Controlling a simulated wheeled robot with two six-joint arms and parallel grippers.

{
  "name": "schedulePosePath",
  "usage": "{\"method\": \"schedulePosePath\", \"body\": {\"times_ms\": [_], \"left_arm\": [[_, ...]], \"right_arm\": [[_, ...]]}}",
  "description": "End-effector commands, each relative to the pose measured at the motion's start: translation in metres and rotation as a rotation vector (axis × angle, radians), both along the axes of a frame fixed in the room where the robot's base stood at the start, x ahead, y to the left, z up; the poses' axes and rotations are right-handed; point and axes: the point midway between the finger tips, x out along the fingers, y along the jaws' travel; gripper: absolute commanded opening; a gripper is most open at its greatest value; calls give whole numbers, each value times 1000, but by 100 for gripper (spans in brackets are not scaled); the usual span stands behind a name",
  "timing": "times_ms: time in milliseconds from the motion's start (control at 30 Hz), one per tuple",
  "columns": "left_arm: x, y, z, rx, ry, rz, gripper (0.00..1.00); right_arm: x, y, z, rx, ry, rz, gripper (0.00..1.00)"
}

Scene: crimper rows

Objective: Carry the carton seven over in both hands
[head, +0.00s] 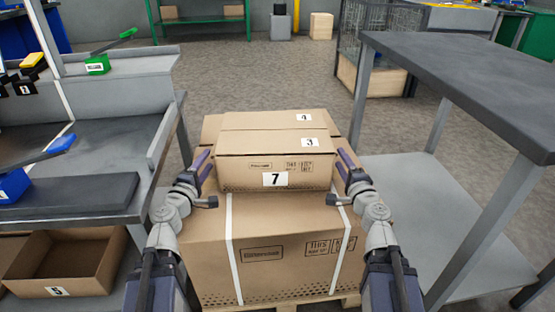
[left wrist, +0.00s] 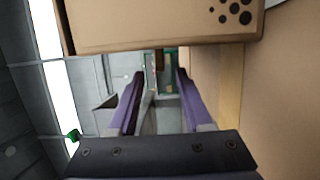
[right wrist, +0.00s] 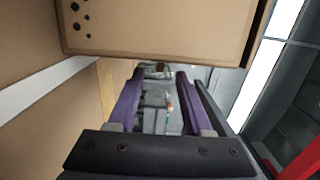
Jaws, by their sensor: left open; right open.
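The carton seven (head: 240,172) is a brown cardboard box with a white "7" label on its front face. It lies on top of a large strapped carton (head: 270,250). A "3" label shows on its upper side. My left gripper (head: 201,164) is open beside its left end, and my right gripper (head: 346,165) is open beside its right end. Both are empty. In the left wrist view the carton (left wrist: 150,25) crosses the top, beyond the purple fingers (left wrist: 157,85). The right wrist view shows it likewise (right wrist: 160,28), with the fingers (right wrist: 158,85) below. I cannot tell whether either gripper touches it.
Another carton (head: 262,120) labelled "4" lies right behind. The large carton stands on a pallet. A grey table (head: 470,75) stands at the right, a workbench (head: 70,190) at the left. An open box (head: 75,262) labelled "5" lies low left.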

Motion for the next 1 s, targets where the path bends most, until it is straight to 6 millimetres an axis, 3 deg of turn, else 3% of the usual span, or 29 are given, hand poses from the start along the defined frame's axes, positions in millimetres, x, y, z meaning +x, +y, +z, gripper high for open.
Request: {"method": "schedulePosePath", "body": {"times_ms": [533, 1000], "left_arm": [[6, -1, 0, 5, 0, 0, 50], [66, -15, 0, 5, 0, -1, 50]], "right_arm": [[7, 3, 0, 2, 0, -1, 50], [67, 13, 0, 1, 0, -1, 50]]}}
